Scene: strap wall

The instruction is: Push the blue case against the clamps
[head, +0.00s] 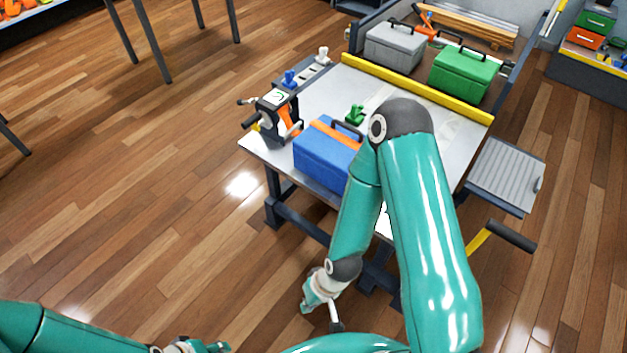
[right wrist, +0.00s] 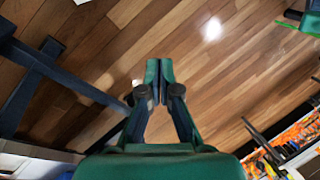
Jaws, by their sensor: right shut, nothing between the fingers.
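The blue case (head: 318,158) sits near the front edge of the worktable (head: 318,100), with an orange strap (head: 338,132) across its top and a dark handle. My right arm hides its right end. Small blue (head: 289,79) and white (head: 322,56) clamp-like pieces stand on a rail at the table's left edge. A green one (head: 354,114) stands behind the case. My right gripper (head: 308,306) is low in front of the table, apart from the case; the right wrist view shows its fingers (right wrist: 159,75) shut and empty. My left gripper (head: 217,347) is partly visible at the bottom edge.
A yellow bar (head: 415,88) crosses the table; a grey case (head: 394,46) and a green case (head: 463,72) stand behind it. A ratchet device (head: 276,112) is at the left corner. A grey side shelf (head: 505,175) juts out right.

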